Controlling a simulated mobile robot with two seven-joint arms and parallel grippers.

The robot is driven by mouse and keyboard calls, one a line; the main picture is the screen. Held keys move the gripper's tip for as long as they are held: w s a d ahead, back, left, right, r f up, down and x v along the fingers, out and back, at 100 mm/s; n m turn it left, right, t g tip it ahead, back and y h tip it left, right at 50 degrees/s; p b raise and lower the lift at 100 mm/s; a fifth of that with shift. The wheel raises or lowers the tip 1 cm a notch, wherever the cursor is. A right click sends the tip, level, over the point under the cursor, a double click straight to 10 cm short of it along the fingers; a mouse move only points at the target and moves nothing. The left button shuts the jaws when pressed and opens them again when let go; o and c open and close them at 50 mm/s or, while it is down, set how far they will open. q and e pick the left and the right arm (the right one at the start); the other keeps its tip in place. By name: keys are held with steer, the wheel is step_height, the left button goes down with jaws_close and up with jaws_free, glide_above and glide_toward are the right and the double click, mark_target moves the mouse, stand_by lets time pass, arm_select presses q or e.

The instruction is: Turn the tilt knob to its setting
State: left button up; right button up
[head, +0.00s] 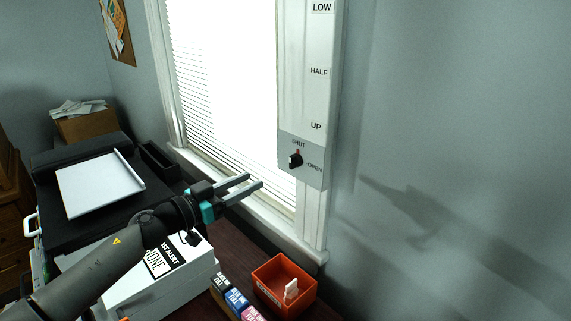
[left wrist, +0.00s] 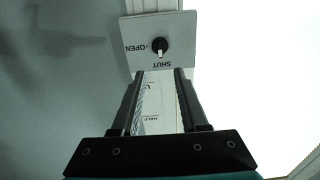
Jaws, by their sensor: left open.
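The tilt knob (head: 295,160) is a small black knob on a grey plate (head: 312,176) beside the window. The plate reads SHUT above the knob and OPEN to its right. In the left wrist view the knob (left wrist: 159,46) shows upside down, and its pale pointer is toward SHUT. My left gripper (head: 255,182) is open and empty, left of and a little below the knob, not touching it. In the left wrist view its fingertips (left wrist: 159,72) are apart, with the knob lined up between and beyond them. My right gripper is not in view.
A white board (head: 325,90) above the plate reads LOW, HALF and UP. Blinds (head: 215,95) cover the bright window. Below are an orange bin (head: 284,290), small boxes (head: 235,302) and a white machine (head: 165,285). A black printer (head: 60,205) stands left.

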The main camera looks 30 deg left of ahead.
mark_target(290, 162)
arm_select(q)
steer(key=x, duration=1)
steer(key=shift+x, duration=1.1)
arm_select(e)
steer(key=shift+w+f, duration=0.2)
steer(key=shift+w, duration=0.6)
arm_select(q)
steer(key=shift+c, duration=0.4)
jaws_close()
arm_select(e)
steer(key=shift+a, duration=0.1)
